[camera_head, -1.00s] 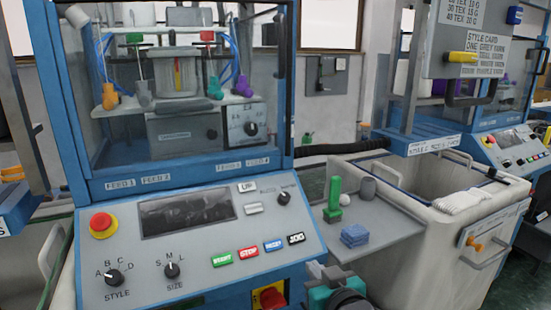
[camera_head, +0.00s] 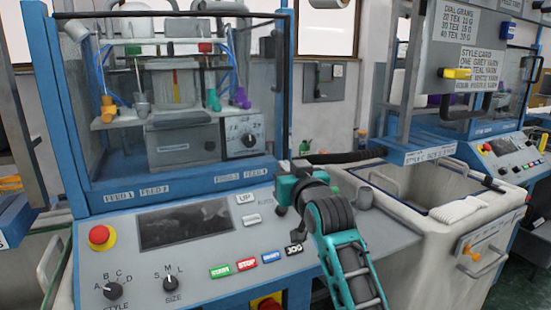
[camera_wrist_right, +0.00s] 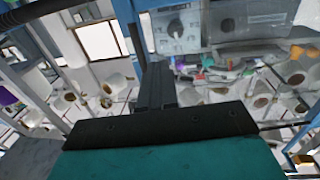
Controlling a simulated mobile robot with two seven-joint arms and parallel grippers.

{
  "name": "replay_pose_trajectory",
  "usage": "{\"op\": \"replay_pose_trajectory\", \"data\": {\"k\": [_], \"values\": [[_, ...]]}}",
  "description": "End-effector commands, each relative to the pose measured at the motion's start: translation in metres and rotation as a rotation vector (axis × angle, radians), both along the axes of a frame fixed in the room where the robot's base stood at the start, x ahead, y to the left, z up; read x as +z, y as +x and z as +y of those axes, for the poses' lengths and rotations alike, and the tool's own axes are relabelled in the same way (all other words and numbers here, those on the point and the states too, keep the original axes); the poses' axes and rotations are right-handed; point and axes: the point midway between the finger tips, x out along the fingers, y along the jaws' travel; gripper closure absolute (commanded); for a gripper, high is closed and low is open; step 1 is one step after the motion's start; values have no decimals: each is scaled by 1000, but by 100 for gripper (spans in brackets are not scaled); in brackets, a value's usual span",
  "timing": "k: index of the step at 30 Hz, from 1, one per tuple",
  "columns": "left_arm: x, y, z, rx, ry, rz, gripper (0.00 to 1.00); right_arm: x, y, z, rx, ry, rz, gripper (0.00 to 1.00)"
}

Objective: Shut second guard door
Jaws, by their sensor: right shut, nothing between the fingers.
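The near knitting machine has a blue frame (camera_head: 284,85) with a clear guard panel (camera_head: 262,60) across its front, under a dark top rail. Feeders and yarns show through it. I cannot tell whether this panel is fully shut. The machine at right has a clear guard (camera_head: 518,85) and a black bar handle (camera_head: 488,102), partly behind a grey style-card board. No label shows which door is the second. My right gripper (camera_head: 291,172), teal and dark, is shut and empty by the near machine's lower right corner, apart from both guards. Its dark finger (camera_wrist_right: 155,88) shows in the wrist view. My left gripper is not in view.
The control panel (camera_head: 205,262), with its red stop button (camera_head: 101,236), lies below the near guard. The arm hides much of the side shelf.

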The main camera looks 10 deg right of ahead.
Motion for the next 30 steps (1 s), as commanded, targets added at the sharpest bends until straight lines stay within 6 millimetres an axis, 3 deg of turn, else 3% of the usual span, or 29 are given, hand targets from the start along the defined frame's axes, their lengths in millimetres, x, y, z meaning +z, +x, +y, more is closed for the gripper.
{"op": "replay_pose_trajectory", "data": {"k": [6,15,30], "values": [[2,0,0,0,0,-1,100,1,32,6,1,0,1,100],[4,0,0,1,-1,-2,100,0,63,11,0,1,1,100],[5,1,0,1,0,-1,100,0,74,13,1,1,-1,100]]}}
